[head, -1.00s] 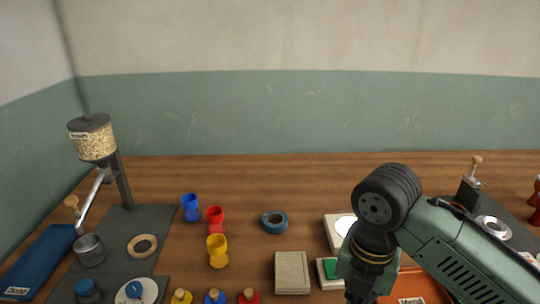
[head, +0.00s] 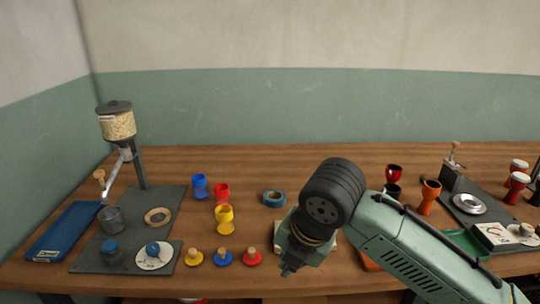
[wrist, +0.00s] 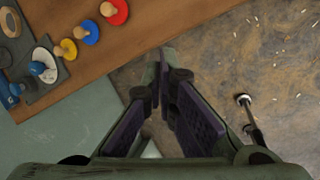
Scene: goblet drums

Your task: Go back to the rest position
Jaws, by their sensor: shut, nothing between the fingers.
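My gripper (wrist: 162,75) shows in the wrist view with its fingertips together and nothing between them. It points down past the table's front edge, over the brown speckled floor (wrist: 270,60). In the head view my arm reaches in from the lower right, and the gripper end (head: 288,268) hangs near the front edge of the wooden table (head: 330,284). My arm hides part of the table's middle behind it.
Blue, red and yellow goblet shells (head: 225,219) stand left of my arm. Knobbed yellow, blue and red discs (head: 252,256) lie near the front edge. A grain dispenser (head: 117,122) stands far left. Orange and dark goblets (head: 429,197) stand right.

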